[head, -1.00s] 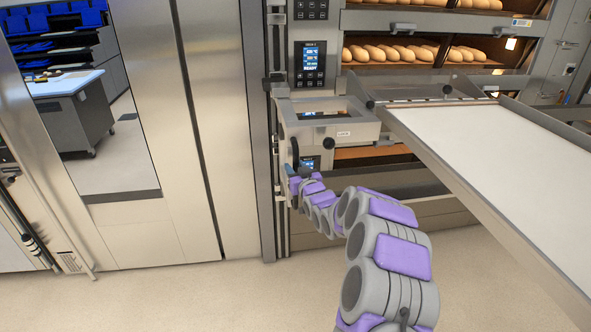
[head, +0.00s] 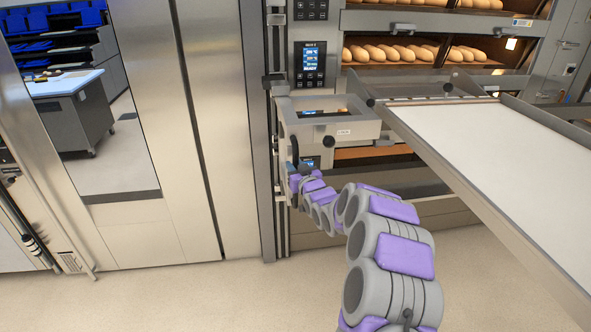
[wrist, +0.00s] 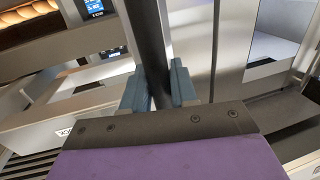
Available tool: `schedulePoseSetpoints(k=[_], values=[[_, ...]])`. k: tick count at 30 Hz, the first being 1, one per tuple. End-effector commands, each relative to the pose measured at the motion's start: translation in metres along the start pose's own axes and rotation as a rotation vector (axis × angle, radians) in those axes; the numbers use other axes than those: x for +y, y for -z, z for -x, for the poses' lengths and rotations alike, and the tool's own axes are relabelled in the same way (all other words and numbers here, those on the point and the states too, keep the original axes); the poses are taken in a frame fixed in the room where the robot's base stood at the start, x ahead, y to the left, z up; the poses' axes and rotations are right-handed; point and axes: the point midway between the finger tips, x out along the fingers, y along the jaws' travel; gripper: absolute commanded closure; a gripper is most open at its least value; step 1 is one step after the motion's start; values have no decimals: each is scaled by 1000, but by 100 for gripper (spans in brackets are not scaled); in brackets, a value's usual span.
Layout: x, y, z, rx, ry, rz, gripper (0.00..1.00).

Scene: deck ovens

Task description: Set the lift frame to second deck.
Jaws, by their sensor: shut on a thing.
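The lift frame (head: 338,129) is a grey frame with a rectangular opening, set on a vertical rail (head: 281,175) left of the deck ovens. It stands level with the loader's white surface, just below the deck with the lit display. A dark handle bar (wrist: 148,40) runs up between my gripper's fingers in the wrist view. My gripper (wrist: 158,88) has a blue finger on each side of this bar and is shut on it. In the head view my gripper (head: 294,172) is at the lower left of the lift frame, partly hidden by my arm.
A large loader with a white surface (head: 490,140) juts out at the right. Loaves (head: 395,54) lie in the lit deck behind. A control panel with a display (head: 311,58) is above the frame. Steel cabinet doors stand left. The floor in front is clear.

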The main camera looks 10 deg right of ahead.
Motion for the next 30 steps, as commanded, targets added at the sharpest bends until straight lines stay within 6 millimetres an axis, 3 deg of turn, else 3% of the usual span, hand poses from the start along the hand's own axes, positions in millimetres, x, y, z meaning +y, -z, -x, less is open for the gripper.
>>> schedulePoseSetpoints(k=[1,6,7,12,23,30], values=[[1,15,-1,29,-2,2,100],[2,13,-1,27,-2,1,100],[2,12,-2,24,-2,1,69],[2,9,-2,19,-2,0,55],[2,9,4,19,-2,-1,55],[2,7,33,15,-2,-2,55]])
